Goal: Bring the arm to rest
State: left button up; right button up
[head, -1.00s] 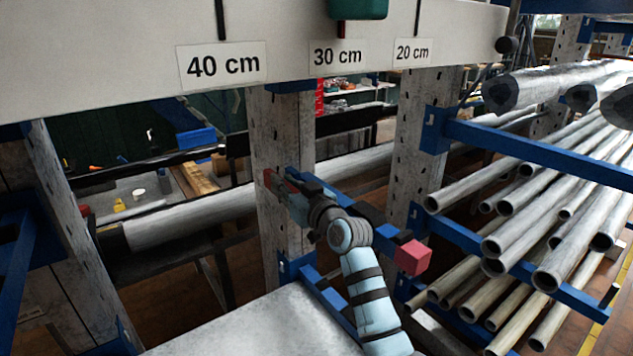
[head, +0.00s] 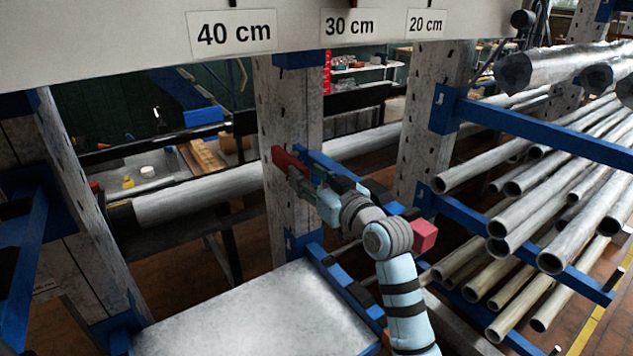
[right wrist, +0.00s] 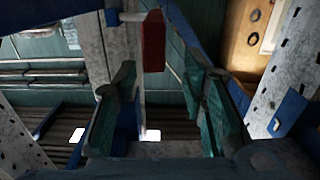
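My right arm (head: 402,295) reaches up from the bottom of the head view toward a grey perforated upright (head: 290,110). My right gripper (head: 305,190) is in front of that upright, just below a red end piece (head: 287,160) on a blue beam. In the right wrist view my right gripper (right wrist: 158,110) has its two green fingers wide apart, with nothing held between them. A red block (right wrist: 153,40) shows beyond the fingers there; I cannot tell whether they touch it. My left gripper is not in view.
Several grey pipes (head: 545,195) lie on blue rack arms (head: 535,140) at the right. A red cube-shaped end (head: 424,236) juts out close to my right wrist. A pale flat surface (head: 250,315) lies below. A board with "40 cm" (head: 233,33) and other labels spans the top.

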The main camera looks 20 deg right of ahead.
jog(key=v, duration=0.4)
jog(key=shift+s, duration=0.2)
jog(key=shift+w, duration=0.1)
